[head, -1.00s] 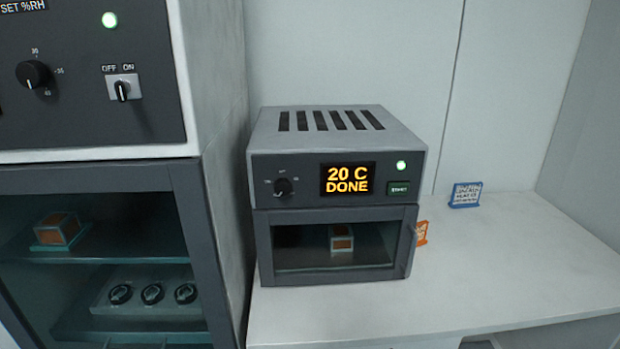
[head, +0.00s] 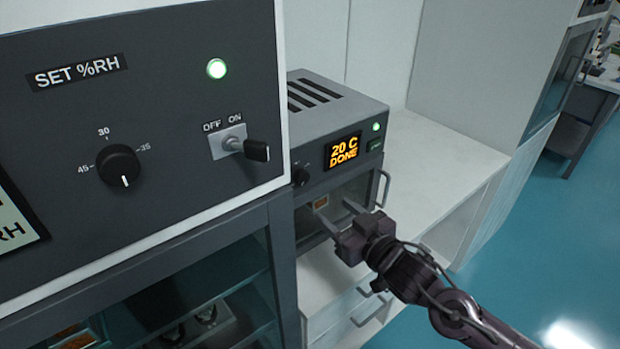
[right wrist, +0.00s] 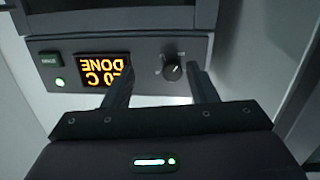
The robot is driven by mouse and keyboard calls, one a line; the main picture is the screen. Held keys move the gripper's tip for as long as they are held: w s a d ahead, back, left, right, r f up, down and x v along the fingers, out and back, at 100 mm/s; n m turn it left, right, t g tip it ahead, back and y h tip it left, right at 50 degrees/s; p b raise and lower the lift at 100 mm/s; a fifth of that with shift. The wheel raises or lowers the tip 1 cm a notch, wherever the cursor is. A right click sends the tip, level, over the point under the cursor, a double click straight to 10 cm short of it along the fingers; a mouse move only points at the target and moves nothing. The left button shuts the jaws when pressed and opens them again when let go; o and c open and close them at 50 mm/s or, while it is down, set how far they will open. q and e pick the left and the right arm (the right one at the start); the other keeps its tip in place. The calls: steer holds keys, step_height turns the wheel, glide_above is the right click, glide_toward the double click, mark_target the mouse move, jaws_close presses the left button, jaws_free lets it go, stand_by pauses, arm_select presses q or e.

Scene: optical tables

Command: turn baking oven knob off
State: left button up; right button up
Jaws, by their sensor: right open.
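The baking oven (head: 305,120) is a small grey box with a slotted top on the white bench. Its dark round knob (head: 301,176) is at the left of its front panel, partly cut off by the larger cabinet; it also shows in the right wrist view (right wrist: 172,71). The oven display (head: 343,150) reads "20 C DONE". My right gripper (head: 336,208) is open and empty in front of the oven, pointing at its front. In the right wrist view the knob appears between the two fingers, nearer one of them, with no contact visible. My left gripper is not in view.
A larger cabinet (head: 60,130) fills the left side, with its own dial (head: 119,165) and an OFF/ON switch (head: 245,148). The oven's door handle (head: 383,188) stands out at its right. The bench (head: 440,160) right of the oven is clear.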

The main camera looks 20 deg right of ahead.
mark_target(304, 179)
steer(key=shift+n+t+y, duration=0.3)
steer(key=shift+n+y, duration=0.2)
steer(key=shift+y, duration=0.4)
steer(key=w+a+r, duration=0.1)
steer(key=w, duration=0.1)
steer(key=w+a+r+p, duration=0.2)
steer(key=w, duration=0.1)
steer(key=shift+w+a+r, duration=0.1)
steer(key=shift+w+r, duration=0.25)
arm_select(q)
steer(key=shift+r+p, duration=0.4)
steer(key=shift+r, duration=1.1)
arm_select(e)
steer(key=shift+x, duration=0.8)
steer(key=shift+s+f, duration=0.1)
steer(key=shift+f, duration=0.05)
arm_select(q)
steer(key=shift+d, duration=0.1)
arm_select(e)
steer(key=c, duration=1)
